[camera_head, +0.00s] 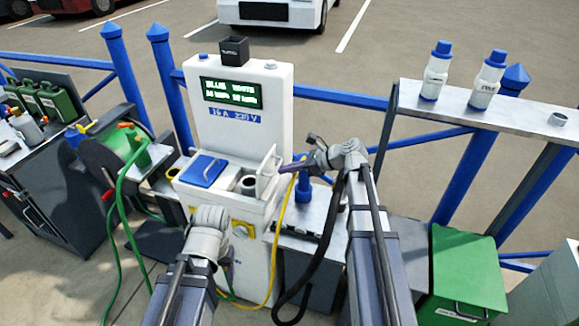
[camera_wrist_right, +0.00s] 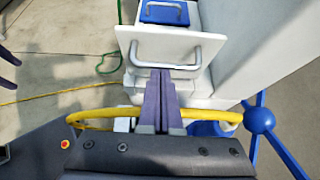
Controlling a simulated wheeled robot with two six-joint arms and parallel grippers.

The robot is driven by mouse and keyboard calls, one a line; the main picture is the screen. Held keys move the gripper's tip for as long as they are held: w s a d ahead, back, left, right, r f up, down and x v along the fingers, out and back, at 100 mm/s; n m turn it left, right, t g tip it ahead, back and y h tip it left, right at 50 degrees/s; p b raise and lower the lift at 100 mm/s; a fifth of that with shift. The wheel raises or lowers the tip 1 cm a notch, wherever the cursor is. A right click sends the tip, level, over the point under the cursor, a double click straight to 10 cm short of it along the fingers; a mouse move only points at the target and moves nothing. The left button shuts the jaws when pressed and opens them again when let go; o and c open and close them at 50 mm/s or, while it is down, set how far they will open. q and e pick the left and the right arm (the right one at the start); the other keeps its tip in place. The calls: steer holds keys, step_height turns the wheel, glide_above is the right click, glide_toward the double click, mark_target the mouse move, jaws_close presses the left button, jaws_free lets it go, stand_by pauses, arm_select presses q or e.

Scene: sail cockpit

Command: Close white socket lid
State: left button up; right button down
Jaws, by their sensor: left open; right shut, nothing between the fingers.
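The white socket lid (camera_head: 268,168) stands raised on the right side of the white power pedestal's ledge, beside a round dark socket (camera_head: 248,184). In the right wrist view the lid (camera_wrist_right: 150,48) shows its face with a grey bar handle (camera_wrist_right: 166,66). My right gripper (camera_head: 288,168) is shut and empty at the outer right side of the lid. Its fingertips (camera_wrist_right: 162,76) overlap the handle in view; contact cannot be told. The blue socket lid (camera_head: 205,171) lies closed to the left. My left gripper (camera_head: 209,216) is in front of the pedestal, its fingers mostly hidden.
The pedestal (camera_head: 235,85) has a display and rises behind the lids. A yellow cable (camera_head: 283,225) hangs right of the ledge, near my right arm. A green hose reel (camera_head: 115,150) stands left.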

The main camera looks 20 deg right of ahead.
mark_target(266, 165)
steer(key=w+a+r+g+h+p, duration=0.1)
steer(key=p, duration=0.2)
steer(key=w+a+r+h+p, duration=0.1)
steer(key=r+p, duration=0.1)
steer(key=p, duration=0.1)
steer(key=shift+a+g, duration=0.35)
steer(key=shift+g, duration=0.05)
steer(key=w+a+f+g+h, duration=0.2)
steer(key=w+a+f+h, duration=0.1)
steer(key=a, duration=0.4)
steer(key=w+a+f+g+h, duration=0.2)
steer(key=w+a+f+h, duration=0.1)
steer(key=w+a, duration=0.3)
steer(key=shift+a+f+h, duration=0.35)
steer(key=shift+h, duration=0.15)
steer(key=shift+w, duration=0.1)
steer(key=shift+r, duration=0.1)
